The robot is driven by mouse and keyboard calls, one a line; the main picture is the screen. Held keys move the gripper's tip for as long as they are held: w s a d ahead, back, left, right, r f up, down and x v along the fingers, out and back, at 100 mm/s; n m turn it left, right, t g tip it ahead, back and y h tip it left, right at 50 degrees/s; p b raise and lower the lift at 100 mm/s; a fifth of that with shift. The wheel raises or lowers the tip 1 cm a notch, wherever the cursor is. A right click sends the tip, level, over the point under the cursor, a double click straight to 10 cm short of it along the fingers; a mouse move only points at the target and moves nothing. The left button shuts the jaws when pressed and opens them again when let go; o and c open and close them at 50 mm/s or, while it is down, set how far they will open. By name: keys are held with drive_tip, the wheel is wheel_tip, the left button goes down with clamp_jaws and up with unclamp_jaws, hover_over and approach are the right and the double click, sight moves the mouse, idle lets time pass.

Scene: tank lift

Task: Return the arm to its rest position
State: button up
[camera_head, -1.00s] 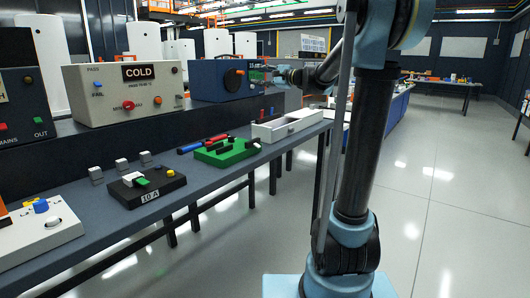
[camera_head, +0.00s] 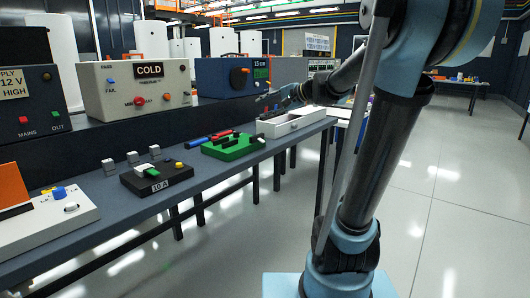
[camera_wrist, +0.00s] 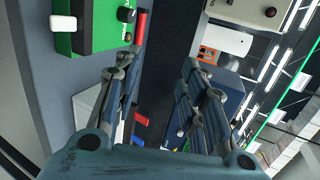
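My gripper (camera_head: 272,107) is at the end of my arm, by the far left corner of the white open tray (camera_head: 308,126) on the bench. In the wrist view its two fingers (camera_wrist: 162,72) are spread apart with nothing between them. Part of the gripper is small and dark in the head view, so its exact height above the bench cannot be told. My arm is bent and reaches across the right half of the head view.
The bench (camera_head: 107,212) holds a green board (camera_head: 234,147), a black 10 A block (camera_head: 154,181) and a white panel (camera_head: 45,219). Behind stand the COLD box (camera_head: 140,91) and a blue box (camera_head: 230,77). Open floor (camera_head: 445,215) lies to the right.

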drive_tip(key=s+d+f+n+g+h, duration=0.1)
drive_tip(key=s+d+f+n+h, duration=0.1)
drive_tip(key=s+d+f, duration=0.4)
drive_tip(key=s+d+f+n+g+h, duration=0.2)
drive_tip(key=s+d+f+h, duration=0.3)
drive_tip(key=s+f, duration=0.8)
drive_tip(key=s+d+f+n+g+h, duration=0.2)
drive_tip(key=s+d+f+n+h, duration=0.1)
drive_tip(key=s+d+f, duration=0.4)
drive_tip(key=s+f+h, duration=0.1)
drive_tip(key=s+f, duration=0.2)
drive_tip(key=s, duration=0.1)
drive_tip(key=shift+s+d+f, duration=0.2)
drive_tip(key=shift+s+d, duration=0.05)
drive_tip(key=shift+s, duration=0.1)
drive_tip(key=shift+w+f, duration=0.2)
drive_tip(key=shift+w, duration=0.25)
